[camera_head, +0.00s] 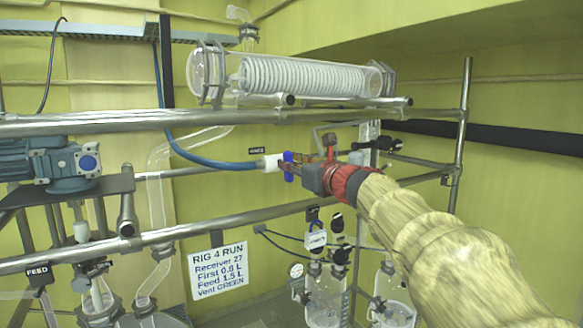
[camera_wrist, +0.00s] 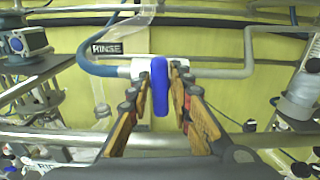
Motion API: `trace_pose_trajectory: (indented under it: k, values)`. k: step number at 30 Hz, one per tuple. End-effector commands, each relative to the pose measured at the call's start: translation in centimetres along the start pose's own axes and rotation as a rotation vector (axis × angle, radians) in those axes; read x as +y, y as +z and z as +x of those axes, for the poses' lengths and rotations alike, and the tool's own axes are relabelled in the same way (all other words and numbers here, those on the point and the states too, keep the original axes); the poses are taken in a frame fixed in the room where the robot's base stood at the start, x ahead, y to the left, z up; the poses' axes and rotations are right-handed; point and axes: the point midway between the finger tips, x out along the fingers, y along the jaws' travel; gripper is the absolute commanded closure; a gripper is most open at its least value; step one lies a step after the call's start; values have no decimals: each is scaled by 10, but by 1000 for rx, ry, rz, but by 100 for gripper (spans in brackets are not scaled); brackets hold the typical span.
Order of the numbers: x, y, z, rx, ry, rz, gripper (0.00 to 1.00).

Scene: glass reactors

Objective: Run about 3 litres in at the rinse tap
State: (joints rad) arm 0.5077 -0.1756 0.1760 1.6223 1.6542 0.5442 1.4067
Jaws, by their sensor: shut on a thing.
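The rinse tap (camera_head: 271,162) has a white body on the end of a blue hose (camera_head: 215,161), below a small dark label. In the wrist view the label (camera_wrist: 106,48) reads RINSE. The tap's blue handle (camera_wrist: 159,92) stands upright, crosswise to the white body (camera_wrist: 208,71) and the line. My gripper (camera_wrist: 161,80) is shut on the blue handle, one finger on each side. In the head view the handle (camera_head: 288,166) is partly covered by my fingers. No flow or liquid level can be read at the tap.
A horizontal glass condenser (camera_head: 300,77) with a coil lies above steel rails (camera_head: 150,121). A blue motor (camera_head: 60,163) stands at left. A sign (camera_head: 219,272) reads RIG 4 RUN, Receiver 27, First 0.8 L, Feed 1.5 L, Vent GREEN. Glass receivers (camera_head: 325,300) stand below my arm.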

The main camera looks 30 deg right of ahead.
Motion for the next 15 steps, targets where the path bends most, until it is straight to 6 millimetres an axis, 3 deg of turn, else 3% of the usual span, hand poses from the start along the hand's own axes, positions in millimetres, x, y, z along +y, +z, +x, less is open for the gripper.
trace_pose_trajectory:
  k: [9,15]
  values:
    - [4,-5,0,-3,0,-299,100]
    - [5,-3,0,-1,0,-404,100]
